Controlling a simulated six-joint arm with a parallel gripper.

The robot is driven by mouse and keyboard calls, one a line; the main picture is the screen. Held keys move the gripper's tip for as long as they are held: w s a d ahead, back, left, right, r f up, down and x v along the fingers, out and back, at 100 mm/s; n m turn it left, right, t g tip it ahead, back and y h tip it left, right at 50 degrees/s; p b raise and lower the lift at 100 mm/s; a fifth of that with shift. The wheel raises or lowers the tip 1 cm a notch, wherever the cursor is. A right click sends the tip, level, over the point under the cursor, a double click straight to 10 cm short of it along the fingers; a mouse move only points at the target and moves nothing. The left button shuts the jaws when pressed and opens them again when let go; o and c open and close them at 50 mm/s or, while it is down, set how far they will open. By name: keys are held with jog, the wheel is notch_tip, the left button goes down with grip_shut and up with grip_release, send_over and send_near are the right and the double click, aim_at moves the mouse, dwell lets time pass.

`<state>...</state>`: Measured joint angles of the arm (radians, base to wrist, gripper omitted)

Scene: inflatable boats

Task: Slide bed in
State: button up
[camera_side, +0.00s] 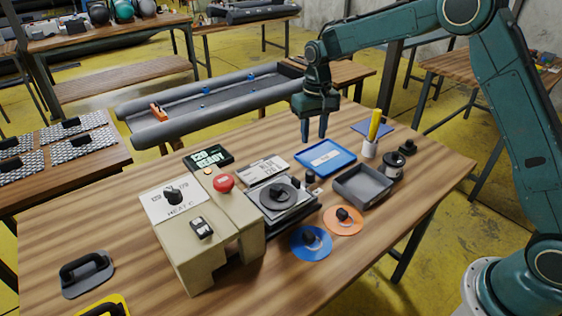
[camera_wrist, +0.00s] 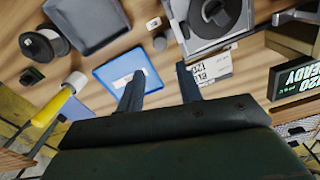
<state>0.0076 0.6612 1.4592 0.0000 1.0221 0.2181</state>
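The sliding bed (camera_side: 254,197) is a grey metal plate with a dark round disc (camera_side: 278,195) on top. It sticks out to the right of the beige heat press (camera_side: 190,240). A small dark knob (camera_side: 310,178) stands at its right end. In the wrist view the bed (camera_wrist: 222,42) is at the top, with the disc (camera_wrist: 215,10) partly cut off. My gripper (camera_side: 314,136) is open and empty, above the table and behind the bed's right end, touching nothing. Its two separated fingers (camera_wrist: 160,84) also show in the wrist view.
A blue tray (camera_side: 326,158), grey bin (camera_side: 362,186), white cup with yellow tool (camera_side: 370,148) and black round container (camera_side: 393,168) lie to the right. Blue (camera_side: 311,252) and orange (camera_side: 343,227) discs lie in front. The press has a red button (camera_side: 224,183) and display (camera_side: 208,157).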

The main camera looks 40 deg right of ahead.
aim_at(310, 172)
jog(key=shift+f, duration=6.85)
grip_shut()
